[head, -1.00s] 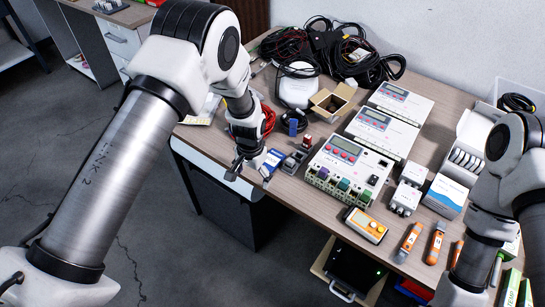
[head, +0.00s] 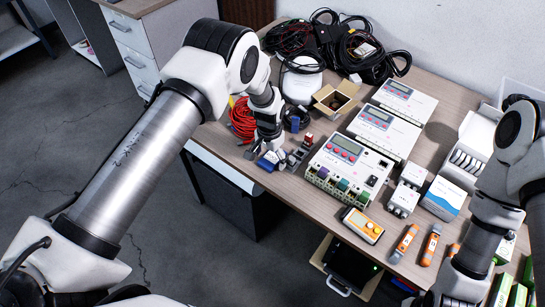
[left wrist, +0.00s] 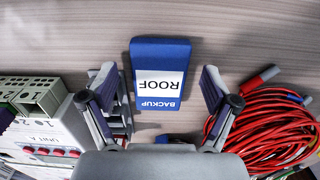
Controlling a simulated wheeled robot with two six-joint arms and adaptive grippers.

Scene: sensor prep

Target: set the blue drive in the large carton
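The blue drive (left wrist: 160,52), with a white label reading "BACKUP ROOF", lies flat on the table in the left wrist view. In the head view the drive (head: 267,164) is partly hidden by my left gripper (head: 262,155) at the table's front left edge. In the left wrist view my left gripper (left wrist: 158,82) is open, one finger on each side of the drive, with gaps to both sides. An open brown carton (head: 325,106) and an open white carton (head: 483,131) stand farther right; I cannot tell which is meant by large. My right gripper is out of view.
Red cable (head: 242,120) lies beside my left gripper. Grey connector parts (head: 297,157) and a unit with a display (head: 340,172) are close on its right. Another blue piece (head: 294,124) stands behind. Black cables (head: 325,40) fill the back; an orange meter (head: 362,226) lies in front.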

